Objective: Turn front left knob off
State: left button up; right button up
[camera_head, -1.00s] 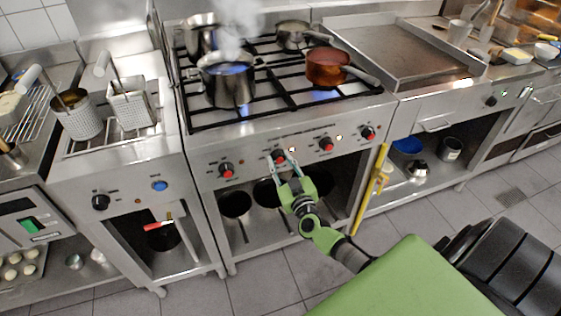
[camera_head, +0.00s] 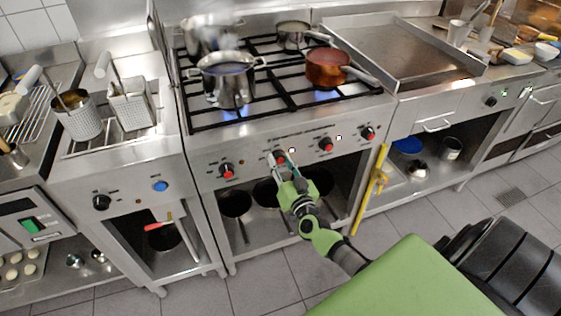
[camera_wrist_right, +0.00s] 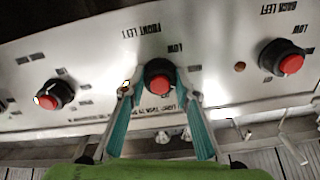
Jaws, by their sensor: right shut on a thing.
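The front left knob (camera_wrist_right: 158,80), black with a red face, sits under the "FRONT LEFT" label in the right wrist view. In the head view it is the second knob from the left (camera_head: 278,157) on the stove's front panel, partly covered by the fingers. My right gripper (camera_wrist_right: 160,104) is shut on this knob, with one teal-padded finger on each side of it. The green right gripper (camera_head: 282,160) also shows in the head view, reaching the panel from below. My left gripper is not in view.
Other red-faced knobs flank it, one on the left (camera_head: 227,171) and one labelled back left (camera_wrist_right: 285,58). A steel pot (camera_head: 228,82) and a copper pan (camera_head: 327,68) stand on the stove grates above. A yellow bar (camera_head: 370,190) stands right of the arm.

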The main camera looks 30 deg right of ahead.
jog(key=m+b, duration=0.1)
jog(key=m, duration=0.5)
jog(key=shift+m, duration=0.3)
jog(key=m+b, duration=0.1)
jog(key=m, duration=0.5)
dwell(0.4)
jog(key=o, duration=1.1)
jog(key=shift+s, duration=0.1)
jog(key=v, duration=1.2)
jog(key=shift+f, duration=0.15)
